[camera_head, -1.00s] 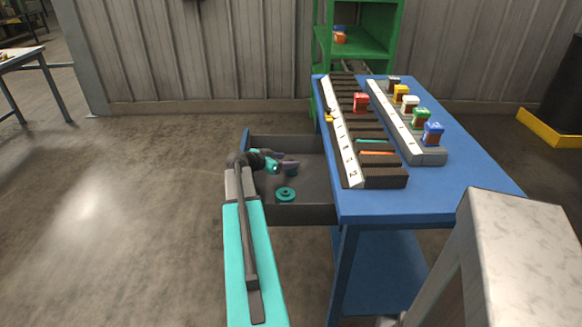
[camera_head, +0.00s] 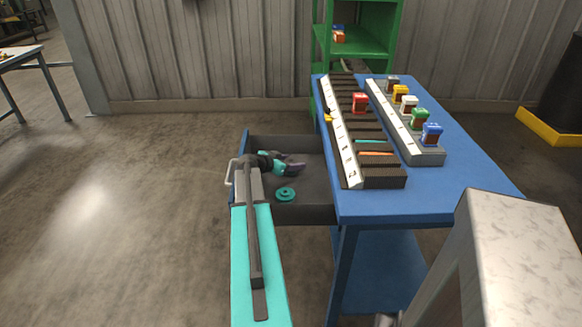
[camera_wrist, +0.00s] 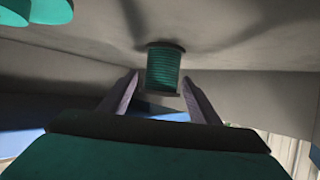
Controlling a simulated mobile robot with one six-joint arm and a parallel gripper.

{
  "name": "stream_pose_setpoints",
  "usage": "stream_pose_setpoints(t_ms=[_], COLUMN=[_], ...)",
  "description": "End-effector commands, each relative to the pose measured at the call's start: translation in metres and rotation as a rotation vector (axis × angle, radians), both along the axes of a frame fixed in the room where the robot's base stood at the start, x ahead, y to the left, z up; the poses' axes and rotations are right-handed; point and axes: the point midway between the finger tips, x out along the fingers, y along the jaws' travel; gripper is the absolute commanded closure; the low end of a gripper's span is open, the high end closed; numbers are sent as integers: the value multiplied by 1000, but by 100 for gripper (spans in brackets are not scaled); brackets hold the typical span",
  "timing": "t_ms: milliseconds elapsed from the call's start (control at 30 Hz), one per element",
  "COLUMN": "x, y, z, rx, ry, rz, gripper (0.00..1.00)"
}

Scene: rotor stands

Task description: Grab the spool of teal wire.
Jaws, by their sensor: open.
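The spool of teal wire (camera_wrist: 163,68) shows in the wrist view with teal windings between dark end flanges. It lies ahead of my gripper (camera_wrist: 160,79), centred between the two fingertips. The fingers are apart and I cannot tell whether the spool is inside their reach. In the head view my gripper (camera_head: 297,168) is low over the open drawer (camera_head: 310,212), and the spool is hidden by it there.
A flat teal disc-shaped part (camera_head: 286,194) lies in the drawer near my gripper. The drawer walls stand close around it. The blue table (camera_head: 440,190) holds a dark rack (camera_head: 385,178) and a grey rack (camera_head: 430,155) of coloured blocks.

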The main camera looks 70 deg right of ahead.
Motion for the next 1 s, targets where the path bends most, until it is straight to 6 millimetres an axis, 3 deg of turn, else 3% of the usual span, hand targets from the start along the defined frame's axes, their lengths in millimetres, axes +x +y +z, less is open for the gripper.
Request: stream_pose_setpoints(t_ms=[300,900,1000], x=[-10,-10,-10], y=[-25,-26,-26], z=[-13,-14,-14], rx=[0,0,0], ry=[1,0,0], rz=[0,1,1], gripper=[43,43,59])
